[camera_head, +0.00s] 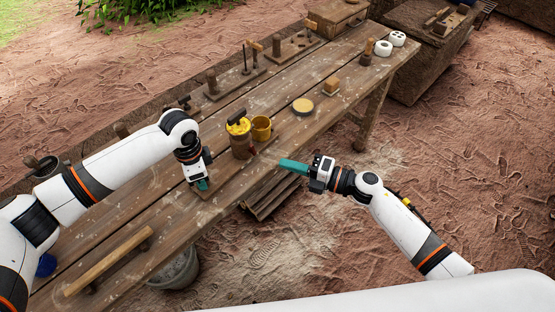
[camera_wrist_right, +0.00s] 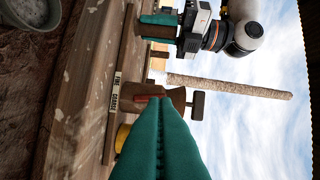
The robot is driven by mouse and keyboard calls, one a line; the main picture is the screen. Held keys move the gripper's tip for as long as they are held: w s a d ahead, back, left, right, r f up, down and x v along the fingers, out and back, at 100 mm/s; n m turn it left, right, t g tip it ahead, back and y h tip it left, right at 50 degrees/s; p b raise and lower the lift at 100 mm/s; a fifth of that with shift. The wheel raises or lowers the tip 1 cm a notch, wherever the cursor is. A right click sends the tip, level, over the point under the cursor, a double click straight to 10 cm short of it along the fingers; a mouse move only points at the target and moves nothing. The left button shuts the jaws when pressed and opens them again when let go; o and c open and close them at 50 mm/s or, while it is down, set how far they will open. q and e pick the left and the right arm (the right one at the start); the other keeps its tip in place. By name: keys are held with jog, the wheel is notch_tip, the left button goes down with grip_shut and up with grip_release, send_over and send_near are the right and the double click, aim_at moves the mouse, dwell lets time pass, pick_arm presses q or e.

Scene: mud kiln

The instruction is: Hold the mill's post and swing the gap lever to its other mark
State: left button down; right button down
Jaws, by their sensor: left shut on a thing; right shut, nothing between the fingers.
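The mill (camera_head: 240,146) is a brown wooden body with a yellow top, standing on the bench. Its small red gap lever (camera_head: 252,150) points toward the bench's near side. In the right wrist view, the red lever (camera_wrist_right: 147,98) shows beside a label (camera_wrist_right: 114,90) reading FINE and COARSE; I cannot tell which mark it is at. My left gripper (camera_head: 202,184) is shut on a short brown post (camera_wrist_right: 156,31), left of the mill body. My right gripper (camera_head: 283,162) is shut and empty, its teal fingers pointing at the lever from the right, apart from it.
A yellow cup (camera_head: 261,128) stands just behind the mill. A round tan-topped item (camera_head: 303,106) and a small wooden block (camera_head: 331,86) sit farther along the bench (camera_head: 290,140). A wooden bar (camera_head: 108,262) lies at the near left. A grey bucket (camera_head: 176,271) stands below the front edge.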

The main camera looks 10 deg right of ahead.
jog(key=shift+d+r, duration=0.1)
jog(key=shift+r, duration=0.05)
jog(key=shift+r, duration=1.9)
pick_arm(q)
jog(key=c, duration=1)
grip_release()
jog(key=shift+r, duration=0.1)
notch_tip(320, 180, up, 12)
jog(key=shift+f, duration=0.1)
